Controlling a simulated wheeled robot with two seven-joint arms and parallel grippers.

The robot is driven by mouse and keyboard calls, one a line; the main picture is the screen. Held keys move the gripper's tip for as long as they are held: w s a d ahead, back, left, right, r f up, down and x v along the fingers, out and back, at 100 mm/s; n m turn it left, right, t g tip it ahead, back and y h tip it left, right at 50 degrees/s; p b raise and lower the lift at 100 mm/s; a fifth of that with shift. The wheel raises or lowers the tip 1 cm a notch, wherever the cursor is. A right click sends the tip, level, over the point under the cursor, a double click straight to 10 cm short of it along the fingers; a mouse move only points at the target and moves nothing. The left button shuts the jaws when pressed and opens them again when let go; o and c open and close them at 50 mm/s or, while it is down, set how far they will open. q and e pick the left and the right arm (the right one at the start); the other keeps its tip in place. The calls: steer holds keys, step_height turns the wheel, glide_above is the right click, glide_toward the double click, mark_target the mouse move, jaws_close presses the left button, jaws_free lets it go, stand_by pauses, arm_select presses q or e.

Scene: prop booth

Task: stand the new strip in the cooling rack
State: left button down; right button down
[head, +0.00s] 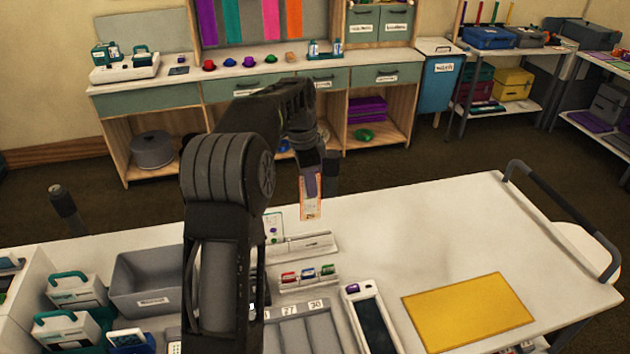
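My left gripper (318,176) hangs above the far edge of the white cart. It appears shut on an upright strip (311,207) with an orange border and a pale middle, whose upper part is hidden by a finger. Below it, a low white rack (297,246) with a small label lies on the cart and looks like the cooling rack. A pale card or strip (273,228) with green and dark marks stands at the rack's left end. The held strip is clear of the rack in the picture. My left arm hides part of the area left of the rack. My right gripper is not in view.
Small coloured blocks (308,273) sit in a holder nearer me, beyond a grey numbered tray (303,332). A white device with a dark screen (370,320) and a yellow mat (468,312) lie right. A grey bin (148,280) stands left. The cart's back right is clear.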

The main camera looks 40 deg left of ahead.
mark_target(311, 216)
arm_select(q)
steer(key=shift+f, duration=0.2)
steer(key=shift+f+b, duration=0.5)
steer(key=shift+f, duration=0.55)
steer(key=shift+f+b, duration=0.85)
steer(key=shift+f, duration=0.25)
steer(key=shift+f+b, duration=0.3)
steer(key=shift+f, duration=0.1)
steer(key=shift+f+b, duration=1.5)
steer(key=shift+f, duration=0.75)
steer(key=shift+f, duration=0.1)
